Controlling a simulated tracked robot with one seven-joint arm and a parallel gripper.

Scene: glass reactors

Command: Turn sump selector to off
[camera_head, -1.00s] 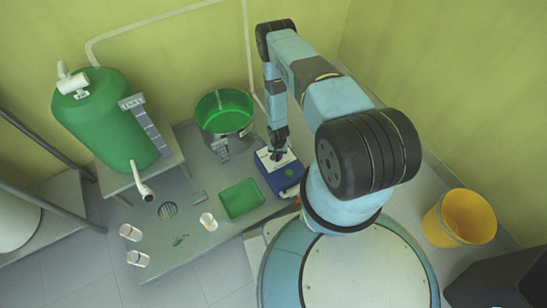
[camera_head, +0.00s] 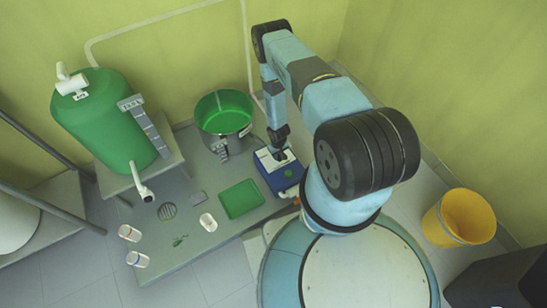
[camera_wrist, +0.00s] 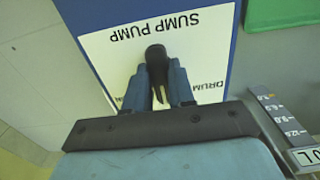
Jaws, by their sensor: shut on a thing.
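The sump selector is a black knob (camera_wrist: 156,58) on a white panel plate (camera_wrist: 115,52) lettered "SUMP PUMP", which reads upside down in the wrist view. A partly hidden "DRUM" label is right of the knob. My gripper (camera_wrist: 159,82) is shut on the knob, with one blue-grey finger on each side of it. A thin pale mark shows between the fingers. Other labels are hidden by the fingers. In the head view the plate tops a blue box (camera_head: 284,180), and my gripper (camera_head: 280,155) reaches down onto it; the knob is hidden there.
A green tray (camera_head: 241,199) lies left of the blue box on the grey bench. A green-lined drum (camera_head: 223,115) stands behind it. A large green tank (camera_head: 105,120) is at left, with several small white containers toward the front. A yellow bucket (camera_head: 462,218) stands at right.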

